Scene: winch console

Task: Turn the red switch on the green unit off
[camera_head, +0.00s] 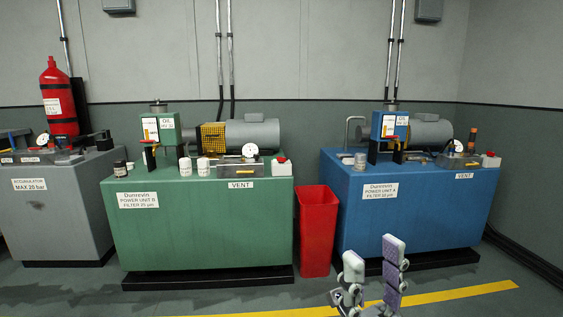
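The green unit (190,242) stands left of centre, labelled Power Unit B. A red switch (281,160) sits on a small white box (282,169) at the right end of its top. The switch is too small to tell which way it is set. My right gripper (373,252) is open and empty at the bottom of the view. It is low, to the right of the green unit and well away from the switch. My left gripper is not in view.
A red bin (317,228) stands between the green unit and a similar blue unit (410,225), which has its own red switch (490,154). A grey accumulator cabinet (60,215) with a red extinguisher (60,97) stands left. The floor in front is clear, with a yellow line (460,294).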

